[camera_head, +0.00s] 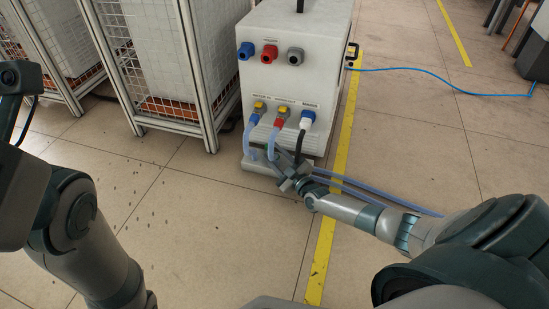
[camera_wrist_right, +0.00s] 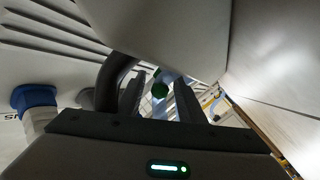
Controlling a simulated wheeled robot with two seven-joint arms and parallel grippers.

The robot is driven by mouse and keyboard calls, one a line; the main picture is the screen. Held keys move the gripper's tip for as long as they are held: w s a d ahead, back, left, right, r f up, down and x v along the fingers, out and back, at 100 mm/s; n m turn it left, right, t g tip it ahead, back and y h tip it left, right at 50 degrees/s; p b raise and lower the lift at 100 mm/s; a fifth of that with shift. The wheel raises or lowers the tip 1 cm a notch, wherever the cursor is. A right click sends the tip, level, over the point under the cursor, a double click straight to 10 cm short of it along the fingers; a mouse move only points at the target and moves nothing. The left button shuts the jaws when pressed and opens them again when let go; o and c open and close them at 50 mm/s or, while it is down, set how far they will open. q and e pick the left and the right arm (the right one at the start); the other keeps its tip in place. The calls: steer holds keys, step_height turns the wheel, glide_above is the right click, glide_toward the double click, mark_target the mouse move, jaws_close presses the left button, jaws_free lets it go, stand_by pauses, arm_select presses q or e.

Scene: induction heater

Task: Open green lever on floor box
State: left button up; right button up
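A small green round part (camera_wrist_right: 160,90), which may be the green lever, shows in the right wrist view between my right gripper's fingers. It lies near or beyond the fingertips, and I cannot tell whether they touch it. My right gripper (camera_head: 285,166) reaches low to the front of the white machine, beside the hoses. In the right wrist view its two dark fingers (camera_wrist_right: 160,100) stand apart. The green part is not discernible in the head view, where the gripper and hoses crowd that spot. My left arm is at the left edge; its fingers do not show.
The white machine (camera_head: 292,80) has blue, red and grey connectors above and hoses (camera_head: 274,140) below. Wire cages (camera_head: 165,60) stand at its left. Blue hoses (camera_head: 370,192) run right across the floor over a yellow line (camera_head: 322,250).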

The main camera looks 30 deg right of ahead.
steer(key=shift+w, duration=0.1)
jaws_close()
